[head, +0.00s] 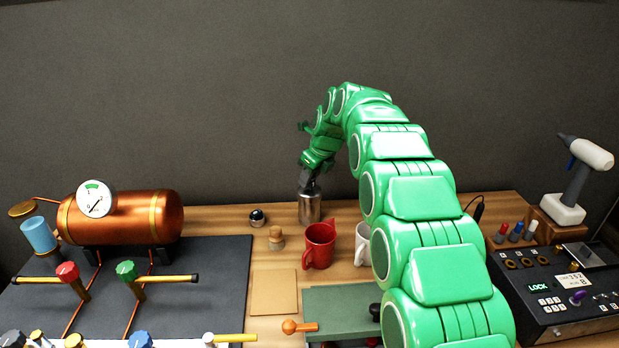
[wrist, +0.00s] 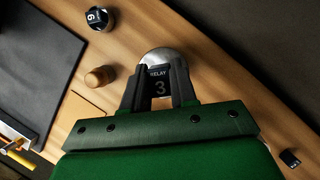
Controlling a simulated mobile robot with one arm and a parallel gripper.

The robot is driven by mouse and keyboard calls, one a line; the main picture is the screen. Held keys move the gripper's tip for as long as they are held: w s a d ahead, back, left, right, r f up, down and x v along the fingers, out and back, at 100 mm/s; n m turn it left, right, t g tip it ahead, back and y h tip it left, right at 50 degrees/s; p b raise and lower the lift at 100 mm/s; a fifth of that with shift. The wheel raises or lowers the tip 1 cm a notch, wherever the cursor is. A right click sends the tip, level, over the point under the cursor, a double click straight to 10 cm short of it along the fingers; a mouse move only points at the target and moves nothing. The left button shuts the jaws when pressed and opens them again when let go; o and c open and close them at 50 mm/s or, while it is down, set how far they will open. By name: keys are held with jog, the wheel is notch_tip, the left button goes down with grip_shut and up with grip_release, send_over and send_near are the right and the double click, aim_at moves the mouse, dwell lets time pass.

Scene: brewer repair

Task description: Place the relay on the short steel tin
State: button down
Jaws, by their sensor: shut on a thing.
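The relay (wrist: 160,88), a dark block marked "RELAY 3", is between the fingers of my gripper (wrist: 159,92) in the wrist view. My gripper is shut on it. A round steel top (wrist: 154,57) shows just beyond and under the relay. In the head view my gripper (head: 311,186) points down at the top of a steel tin (head: 309,209) at the back of the bench. The relay cannot be made out there. I cannot tell whether the relay touches the tin's top.
A cork-topped jar (head: 276,239), a dark-and-silver round item (head: 257,217), a red mug (head: 319,246) and a white mug (head: 362,244) stand near the tin. A copper boiler (head: 125,216) is left, a control box (head: 565,285) right. A small dark block (wrist: 289,158) lies apart.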

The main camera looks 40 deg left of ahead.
jog(key=shift+f, duration=0.3)
jog(key=c, duration=0.9)
grip_release()
jog(key=shift+r, duration=0.1)
jog(key=v, duration=1.2)
jog(key=shift+r, duration=0.1)
